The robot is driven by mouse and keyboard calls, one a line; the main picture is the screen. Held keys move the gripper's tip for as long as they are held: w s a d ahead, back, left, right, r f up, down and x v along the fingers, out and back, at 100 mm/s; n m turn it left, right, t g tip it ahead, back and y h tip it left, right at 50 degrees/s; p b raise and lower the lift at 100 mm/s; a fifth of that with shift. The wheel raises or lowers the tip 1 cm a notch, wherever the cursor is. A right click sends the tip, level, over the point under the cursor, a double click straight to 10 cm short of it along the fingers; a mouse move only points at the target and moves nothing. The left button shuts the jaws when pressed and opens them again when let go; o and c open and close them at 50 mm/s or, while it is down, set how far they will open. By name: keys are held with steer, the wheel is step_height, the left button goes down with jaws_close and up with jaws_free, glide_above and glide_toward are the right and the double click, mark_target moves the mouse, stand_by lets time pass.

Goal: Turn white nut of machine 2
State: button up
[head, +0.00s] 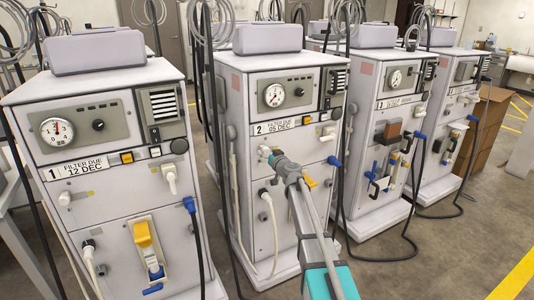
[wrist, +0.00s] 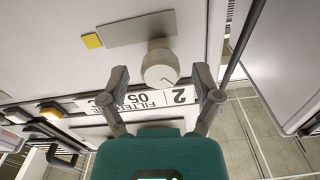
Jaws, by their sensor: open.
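Machine 2 (head: 286,190) is a white cabinet with a "2 FILTER DUE 05 DEC" label; the label (wrist: 160,98) shows upside down in the wrist view. Its white nut (wrist: 161,68) is a short round knob with a dark line on its face, standing out from the panel. My gripper (wrist: 161,76) is open, with one finger on each side of the nut and a visible gap on both sides.
Machine 1 (head: 100,215) stands to the left, machine 3 (head: 375,170) to the right, with another machine beyond. Hoses hang along the fronts. A yellow square (wrist: 92,40) and a grey plate (wrist: 135,29) are near the nut. Open floor (head: 440,265) lies at front right.

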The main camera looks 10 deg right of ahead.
steer(key=shift+w, duration=0.2)
steer(key=shift+c, duration=0.2)
jaws_close()
